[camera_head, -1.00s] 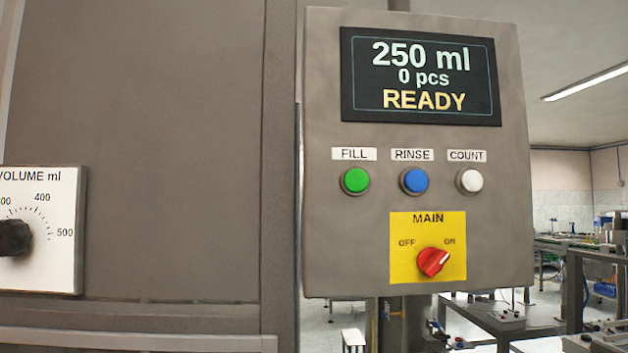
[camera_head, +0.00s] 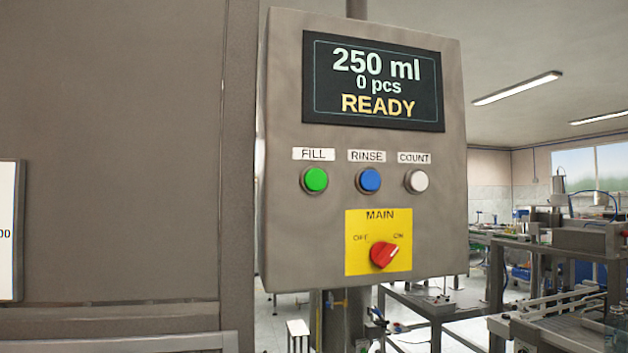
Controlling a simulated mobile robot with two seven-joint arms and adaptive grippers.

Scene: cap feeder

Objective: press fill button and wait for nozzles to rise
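The green FILL button (camera_head: 315,180) is on the left of a row of three buttons on a grey control panel (camera_head: 290,235). The blue RINSE button (camera_head: 368,181) and the white COUNT button (camera_head: 416,181) are to its right. The display (camera_head: 374,82) above reads 250 ml, 0 pcs, READY. The red MAIN switch (camera_head: 384,254) on its yellow plate points toward ON. No nozzles show in this view. Neither of my grippers is in view.
A large grey cabinet wall (camera_head: 110,150) fills the left side, with the edge of a white volume plate (camera_head: 9,230) at far left. Benches with equipment (camera_head: 545,240) stand behind on the right.

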